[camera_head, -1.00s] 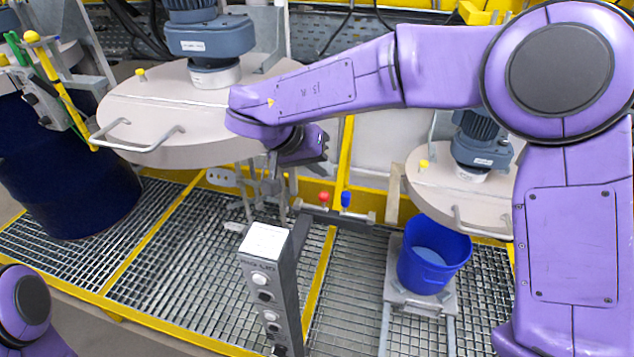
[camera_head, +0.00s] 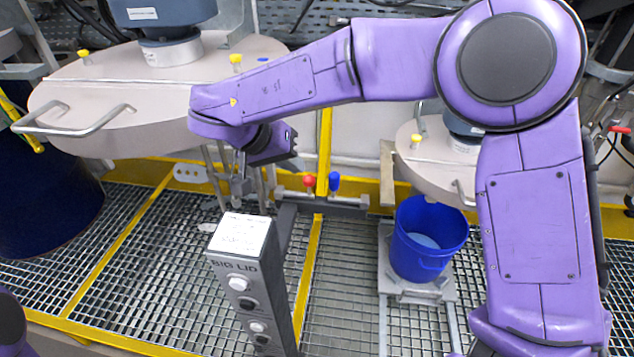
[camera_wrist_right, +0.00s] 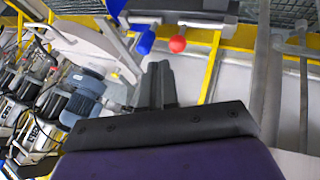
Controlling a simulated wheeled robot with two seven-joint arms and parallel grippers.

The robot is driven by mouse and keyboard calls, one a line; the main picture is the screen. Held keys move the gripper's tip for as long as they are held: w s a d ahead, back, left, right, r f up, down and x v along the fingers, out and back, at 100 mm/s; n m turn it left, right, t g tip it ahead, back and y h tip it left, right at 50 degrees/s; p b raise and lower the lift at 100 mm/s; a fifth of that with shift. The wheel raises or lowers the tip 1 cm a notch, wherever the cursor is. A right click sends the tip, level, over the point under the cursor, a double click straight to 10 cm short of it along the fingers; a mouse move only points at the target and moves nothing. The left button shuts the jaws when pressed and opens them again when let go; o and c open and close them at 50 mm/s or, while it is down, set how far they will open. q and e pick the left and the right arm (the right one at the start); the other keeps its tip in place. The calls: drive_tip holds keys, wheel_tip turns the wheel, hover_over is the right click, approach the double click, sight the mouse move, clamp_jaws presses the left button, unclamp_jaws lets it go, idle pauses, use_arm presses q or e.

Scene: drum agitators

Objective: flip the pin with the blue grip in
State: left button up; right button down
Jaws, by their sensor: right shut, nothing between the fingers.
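The pin's blue grip (camera_head: 334,182) stands upright on a grey bar by the yellow frame, just right of a red knob (camera_head: 310,181). In the right wrist view the blue grip (camera_wrist_right: 145,43) is beside the red knob (camera_wrist_right: 177,44), beyond the fingertips. The pin's shaft is hard to make out. My left gripper is not in view.
A control post labelled BIG LID (camera_head: 245,270) stands in front of my right gripper. A large beige lid (camera_head: 110,85) is at left and a smaller one (camera_head: 435,165) at right, above a blue bucket (camera_head: 428,250). Open grating (camera_head: 150,270) covers the floor.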

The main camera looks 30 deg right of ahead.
drive_tip(key=b+x, duration=0.1)
drive_tip(key=x, duration=0.9)
